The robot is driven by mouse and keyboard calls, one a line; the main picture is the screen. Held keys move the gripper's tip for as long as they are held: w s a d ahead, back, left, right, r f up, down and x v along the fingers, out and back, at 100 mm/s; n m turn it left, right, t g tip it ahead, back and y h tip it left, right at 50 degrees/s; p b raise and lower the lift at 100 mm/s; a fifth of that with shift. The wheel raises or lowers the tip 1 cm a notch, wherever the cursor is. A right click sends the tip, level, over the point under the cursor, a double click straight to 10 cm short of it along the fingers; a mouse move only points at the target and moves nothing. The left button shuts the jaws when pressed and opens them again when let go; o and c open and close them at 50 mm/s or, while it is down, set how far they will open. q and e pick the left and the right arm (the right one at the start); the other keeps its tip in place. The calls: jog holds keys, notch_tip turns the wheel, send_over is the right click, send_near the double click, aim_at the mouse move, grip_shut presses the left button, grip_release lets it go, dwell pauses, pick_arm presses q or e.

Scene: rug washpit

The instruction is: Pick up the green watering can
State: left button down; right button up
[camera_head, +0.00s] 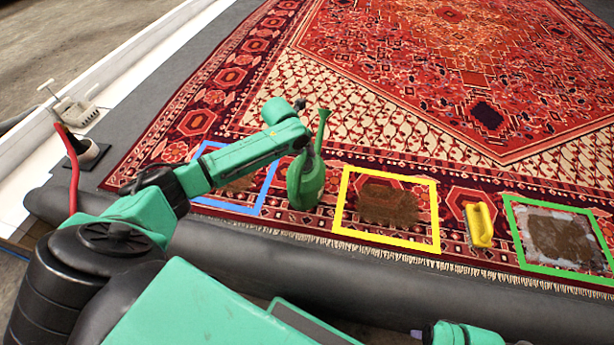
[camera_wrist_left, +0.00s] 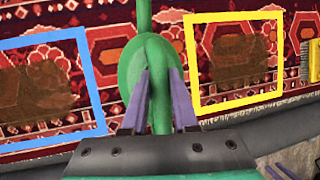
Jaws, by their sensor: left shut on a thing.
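The green watering can (camera_head: 303,185) stands out against the patterned rug between the blue and yellow frames, its spout pointing up. In the left wrist view, its green handle (camera_wrist_left: 159,85) runs between the two purple fingers. My left gripper (camera_wrist_left: 160,78) is shut on this handle. In the head view my left wrist partly hides the can's upper part. I cannot tell whether the can's base touches the rug. Part of my right arm shows at the bottom right edge, and its jaws cannot be made out.
A blue frame (camera_head: 228,208), a yellow frame (camera_head: 387,241) and a green frame (camera_head: 565,271) surround brown stains on the rug (camera_head: 420,145). A yellow-handled brush (camera_head: 479,224) lies between the yellow and green frames. A dark roll (camera_head: 250,255) runs along the rug's near edge. A red hose (camera_head: 74,175) is at left.

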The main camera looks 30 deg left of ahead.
dwell(0.6)
pick_arm(q)
jog(key=shift+w+r, duration=0.1)
jog(key=shift+r, duration=0.1)
jog(key=shift+r, duration=0.25)
notch_tip(320, 180, up, 19)
jog(key=p, duration=0.5)
jog(key=shift+r, duration=0.2)
pick_arm(e)
jog(key=s+d+f, duration=0.2)
jog(key=s+f, duration=0.3)
jog(key=f, duration=0.5)
jog(key=shift+d+h, duration=0.3)
jog(key=shift+d, duration=0.05)
jog(key=shift+f, duration=0.1)
